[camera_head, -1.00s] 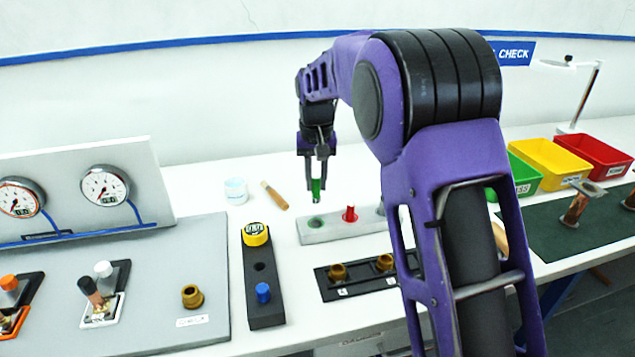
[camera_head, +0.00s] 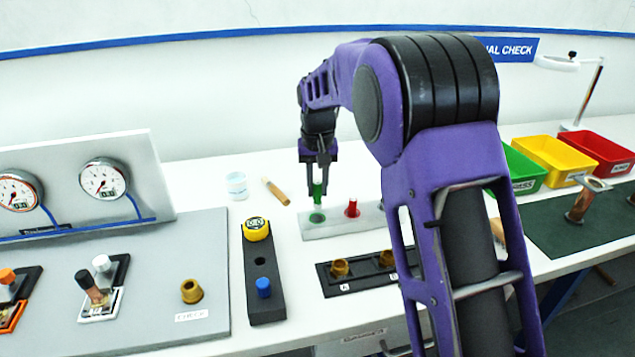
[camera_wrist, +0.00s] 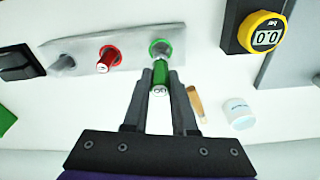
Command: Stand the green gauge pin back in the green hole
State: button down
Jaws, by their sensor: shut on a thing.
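The green gauge pin (camera_head: 317,191) is upright between the fingers of my gripper (camera_head: 318,176), which is shut on it. It also shows in the wrist view (camera_wrist: 160,80), with its pale marked end toward the camera. The green hole (camera_head: 317,217) is at the left end of a light grey block (camera_head: 336,228). The pin is directly above it in the head view. In the wrist view the green-ringed hole (camera_wrist: 160,46) lies just past the pin's far end. I cannot tell whether the lower tip has entered the hole.
A red pin (camera_head: 352,208) stands in the same block, to the right. A white tub (camera_head: 237,186) and a wooden-handled tool (camera_head: 276,191) lie behind left. A black holder (camera_head: 264,308) with a yellow-topped gauge (camera_head: 256,229) stands front left.

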aim_at(318, 202)
jog(key=shift+f+b, duration=0.5)
jog(key=shift+f, duration=0.75)
jog(key=shift+p, duration=0.5)
dwell(0.7)
jog(key=shift+f+b, duration=1.05)
jog(key=shift+f, duration=0.85)
jog(key=c, duration=0.6)
grip_release()
jog(key=shift+c, duration=0.2)
notch_tip(318, 202, up, 17)
jog(key=s+p, duration=0.2)
jog(key=shift+r, duration=0.2)
jog(key=shift+d, duration=0.1)
